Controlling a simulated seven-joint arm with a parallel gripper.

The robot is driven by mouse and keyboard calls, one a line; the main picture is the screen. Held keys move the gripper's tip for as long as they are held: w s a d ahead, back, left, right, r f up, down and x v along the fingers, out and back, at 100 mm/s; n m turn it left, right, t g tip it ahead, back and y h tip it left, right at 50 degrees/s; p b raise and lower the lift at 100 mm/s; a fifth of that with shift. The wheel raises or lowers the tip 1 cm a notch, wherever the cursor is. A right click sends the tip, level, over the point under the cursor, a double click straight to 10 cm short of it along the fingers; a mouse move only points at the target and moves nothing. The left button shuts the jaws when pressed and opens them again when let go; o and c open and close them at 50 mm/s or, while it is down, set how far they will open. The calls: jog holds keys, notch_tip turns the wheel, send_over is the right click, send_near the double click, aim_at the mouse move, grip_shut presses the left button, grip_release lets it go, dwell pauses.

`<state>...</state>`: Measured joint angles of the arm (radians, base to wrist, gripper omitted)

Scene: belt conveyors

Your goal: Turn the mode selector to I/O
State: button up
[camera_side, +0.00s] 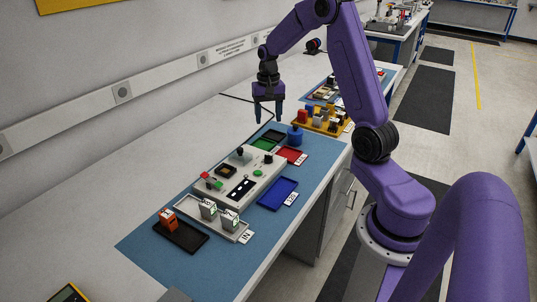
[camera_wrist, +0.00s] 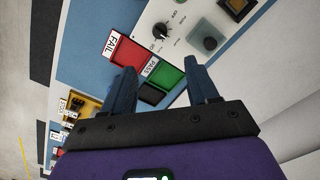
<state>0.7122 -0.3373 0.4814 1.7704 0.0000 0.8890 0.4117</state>
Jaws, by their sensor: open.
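The mode selector is a small black knob (camera_wrist: 160,31) on the light control panel (camera_wrist: 180,12), near the panel's end in the wrist view. My gripper (camera_side: 268,117) is open and empty, pointing down, well above the table beyond the panel's far end. In the wrist view its fingers (camera_wrist: 162,72) frame the green tray, with the knob beyond them.
A red FAIL tray (camera_wrist: 101,52) and a green PASS tray (camera_wrist: 168,74) lie beside the panel's end. A blue tray (camera_side: 278,194), a blue cylinder (camera_side: 295,136) and a yellow block tray (camera_side: 322,121) stand nearby.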

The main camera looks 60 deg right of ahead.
aim_at(269, 158)
notch_tip(269, 158, down, 16)
jog(key=shift+r, duration=0.25)
dwell(0.3)
jog(key=c, duration=1)
